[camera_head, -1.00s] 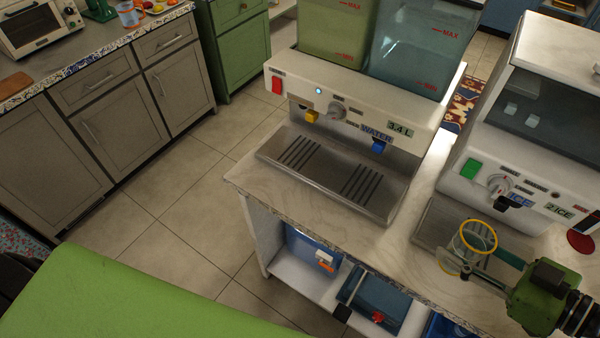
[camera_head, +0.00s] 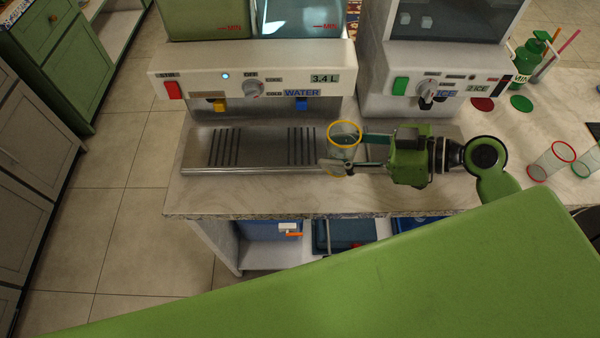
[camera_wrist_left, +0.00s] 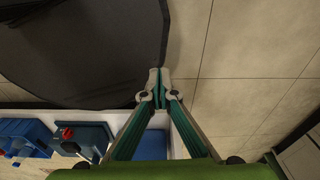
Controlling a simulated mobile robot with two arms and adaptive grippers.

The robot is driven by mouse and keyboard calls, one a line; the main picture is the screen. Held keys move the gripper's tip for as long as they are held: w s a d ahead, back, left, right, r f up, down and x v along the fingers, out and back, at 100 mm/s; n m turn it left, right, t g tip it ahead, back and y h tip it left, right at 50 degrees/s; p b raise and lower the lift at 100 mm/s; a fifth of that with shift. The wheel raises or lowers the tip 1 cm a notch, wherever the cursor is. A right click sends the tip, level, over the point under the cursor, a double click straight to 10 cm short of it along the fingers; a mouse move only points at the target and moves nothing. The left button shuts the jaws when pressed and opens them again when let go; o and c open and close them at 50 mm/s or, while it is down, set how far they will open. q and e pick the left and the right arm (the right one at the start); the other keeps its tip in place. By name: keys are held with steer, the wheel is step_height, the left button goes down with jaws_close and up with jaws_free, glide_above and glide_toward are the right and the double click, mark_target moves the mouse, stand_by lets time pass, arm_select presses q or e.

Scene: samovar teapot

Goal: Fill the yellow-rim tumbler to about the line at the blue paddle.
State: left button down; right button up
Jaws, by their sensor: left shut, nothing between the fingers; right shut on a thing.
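The clear yellow-rim tumbler (camera_head: 344,146) is held by my right gripper (camera_head: 350,164), which is shut on it from the right. It is near the right end of the water dispenser's steel drip tray (camera_head: 262,164), right of and in front of the blue paddle (camera_head: 302,104); its height above the tray is hard to tell. I cannot make out any liquid in it. The water dispenser (camera_head: 250,75) also has a yellow paddle (camera_head: 219,105) on the left. In the left wrist view my left gripper (camera_wrist_left: 157,88) is shut and empty.
An ice dispenser (camera_head: 436,85) stands right of the water dispenser. A red-rim tumbler (camera_head: 551,160), a green-rim tumbler (camera_head: 588,162) and a green bottle (camera_head: 526,62) are on the counter at right. Bins (camera_head: 268,231) sit on the shelf below.

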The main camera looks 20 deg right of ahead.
steer(key=shift+m+t+h, duration=0.6)
steer(key=shift+m+t, duration=0.2)
steer(key=shift+m, duration=0.1)
steer(key=a+f, duration=0.2)
steer(key=w+a+f, duration=0.1)
steer(key=a+f, duration=0.1)
steer(key=f, duration=0.1)
steer(key=w+a+f, duration=0.1)
steer(key=a+f, duration=0.1)
steer(key=f, duration=0.1)
steer(key=shift+a+f+p, duration=0.2)
steer(key=shift+a+p, duration=0.15)
steer(key=shift+s+a+f, duration=0.15)
steer(key=shift+a+f, duration=0.05)
steer(key=shift+a, duration=0.05)
arm_select(q)
steer(key=shift+w+a+r, duration=0.1)
steer(key=shift+a+r, duration=0.25)
steer(key=shift+a, duration=0.4)
